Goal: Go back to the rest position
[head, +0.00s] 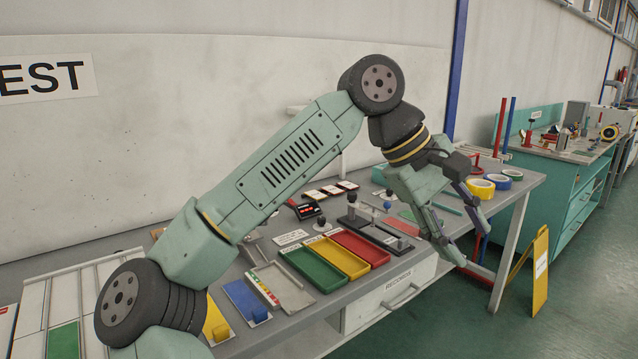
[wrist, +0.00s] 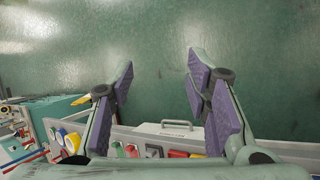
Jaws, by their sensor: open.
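My gripper (head: 453,222) is at the right front of the workbench (head: 268,338) in the head view, held above and near its front edge with the fingers pointing down and out. In the wrist view my gripper (wrist: 160,88) has its two purple-padded fingers spread wide apart. Nothing is between them, and the green floor (wrist: 155,45) shows through the gap. My arm reaches up from the lower left of the head view and bends down at the elbow. No marker for a rest position is visible.
Green (head: 310,268), yellow (head: 340,258) and red (head: 362,247) trays lie on the bench below my arm. Tape rolls (head: 480,188) lie at its right end. A yellow floor sign (head: 541,270) stands to the right. Open floor (head: 440,325) lies in front.

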